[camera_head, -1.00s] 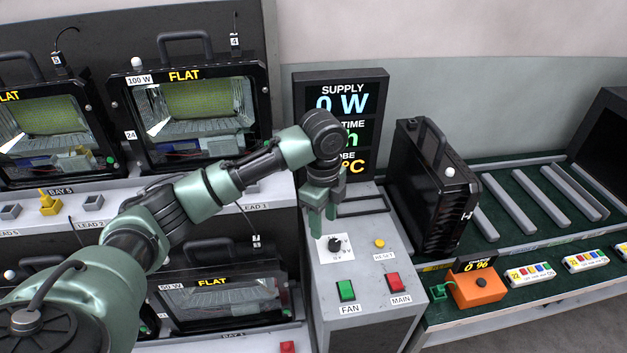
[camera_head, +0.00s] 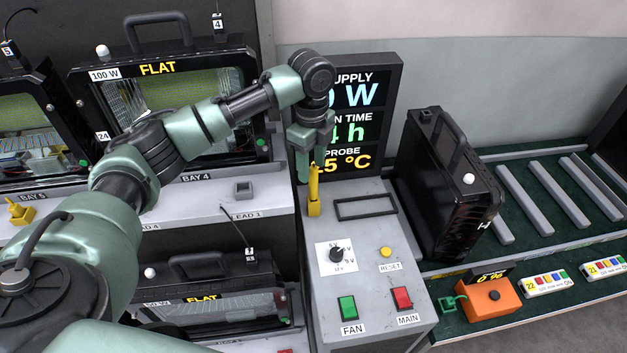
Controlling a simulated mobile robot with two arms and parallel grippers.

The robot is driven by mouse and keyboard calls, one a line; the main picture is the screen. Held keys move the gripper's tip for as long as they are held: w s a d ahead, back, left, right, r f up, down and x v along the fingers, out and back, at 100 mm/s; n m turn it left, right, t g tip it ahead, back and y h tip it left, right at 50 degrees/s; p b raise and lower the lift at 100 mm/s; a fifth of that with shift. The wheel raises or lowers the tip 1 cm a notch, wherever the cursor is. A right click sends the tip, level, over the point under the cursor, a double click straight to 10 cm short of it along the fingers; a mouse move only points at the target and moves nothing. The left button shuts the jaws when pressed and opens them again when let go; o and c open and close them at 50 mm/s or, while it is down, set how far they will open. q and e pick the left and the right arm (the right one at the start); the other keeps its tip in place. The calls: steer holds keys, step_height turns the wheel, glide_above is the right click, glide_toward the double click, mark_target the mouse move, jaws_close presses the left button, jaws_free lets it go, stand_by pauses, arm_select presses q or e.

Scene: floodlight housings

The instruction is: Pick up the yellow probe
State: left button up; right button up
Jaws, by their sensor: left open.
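The yellow probe (camera_head: 314,188) stands upright in a small yellow holder on the grey console (camera_head: 365,285), near the console's back left corner. My left gripper (camera_head: 311,160) points down with its fingers open, close to the probe's top end. The fingers and the probe's tip overlap in the picture, so I cannot tell whether they touch. No probe is seen held. My right gripper is out of view.
The display panel (camera_head: 385,110) rises behind the console. The console has a knob (camera_head: 337,255) and green (camera_head: 347,308) and red (camera_head: 401,298) buttons.

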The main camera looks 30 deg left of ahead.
mark_target(313, 176)
arm_select(q)
steer(key=f+p, duration=0.1)
steer(key=f, duration=0.3)
steer(key=shift+w+d+f+p, duration=0.1)
steer(key=shift+w+f+p, duration=0.15)
steer(key=shift+p, duration=0.1)
steer(key=shift+f, duration=0.2)
jaws_close()
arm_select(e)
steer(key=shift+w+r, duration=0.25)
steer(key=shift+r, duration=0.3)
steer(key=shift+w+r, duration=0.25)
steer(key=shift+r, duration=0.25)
arm_select(q)
steer(key=shift+r, duration=0.2)
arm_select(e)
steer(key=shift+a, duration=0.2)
